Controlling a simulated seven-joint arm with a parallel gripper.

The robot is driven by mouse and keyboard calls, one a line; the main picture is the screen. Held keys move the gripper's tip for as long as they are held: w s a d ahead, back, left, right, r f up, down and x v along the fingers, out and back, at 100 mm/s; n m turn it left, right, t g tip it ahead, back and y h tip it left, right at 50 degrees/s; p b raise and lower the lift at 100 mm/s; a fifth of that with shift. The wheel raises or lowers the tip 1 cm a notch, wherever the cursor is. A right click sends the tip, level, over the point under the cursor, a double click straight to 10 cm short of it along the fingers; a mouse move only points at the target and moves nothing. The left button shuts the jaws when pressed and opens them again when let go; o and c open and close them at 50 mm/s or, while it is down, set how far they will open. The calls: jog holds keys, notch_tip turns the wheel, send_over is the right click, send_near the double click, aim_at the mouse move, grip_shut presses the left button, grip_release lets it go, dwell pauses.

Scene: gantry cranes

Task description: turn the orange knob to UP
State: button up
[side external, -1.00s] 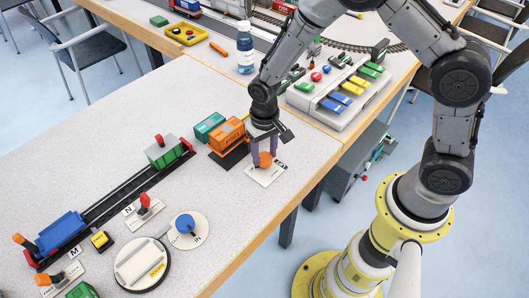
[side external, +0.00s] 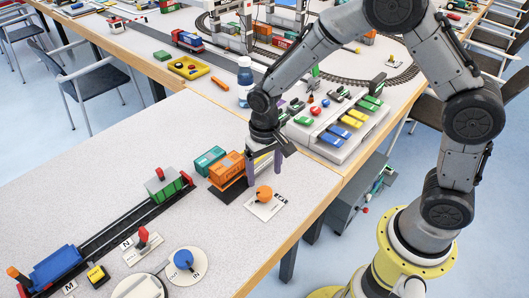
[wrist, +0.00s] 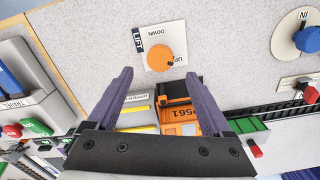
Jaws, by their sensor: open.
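The round orange knob (side external: 264,193) sits on a white plate (side external: 266,208) near the table's front edge. In the wrist view the knob (wrist: 159,54) carries a small dark pointer (wrist: 171,63) at its rim, and this lies at the UP label (wrist: 178,60). The DOWN label (wrist: 157,32) and LIFT label (wrist: 138,38) are on the same plate. My gripper (side external: 265,172) is open and empty, its fingers pointing down above and behind the knob, apart from it. In the wrist view the knob lies beyond the tips of my gripper (wrist: 163,74).
Orange (side external: 230,167) and teal (side external: 209,160) containers stand left of my gripper. A grey console (side external: 335,130) with coloured keys and levers stands behind it. A blue knob (side external: 183,259), a red lever (side external: 142,234) and a track lie to the left.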

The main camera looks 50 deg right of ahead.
notch_tip(320, 180, up, 7)
jog(key=shift+r, duration=0.2)
dwell(0.5)
notch_tip(320, 180, up, 8)
jog(key=t, duration=0.2)
send_over(265, 190)
jog(key=d, duration=0.3)
jog(key=s+d+r+t, duration=0.2)
jog(key=s+r, duration=0.4)
jog(key=s+d+n+t, duration=0.1)
jog(key=s+d+n, duration=0.1)
jog(key=s, duration=1.3)
jog(key=shift+d+f+n+t, duration=0.3)
jog(key=shift+d+f+n, duration=0.1)
jog(key=shift+n, duration=0.2)
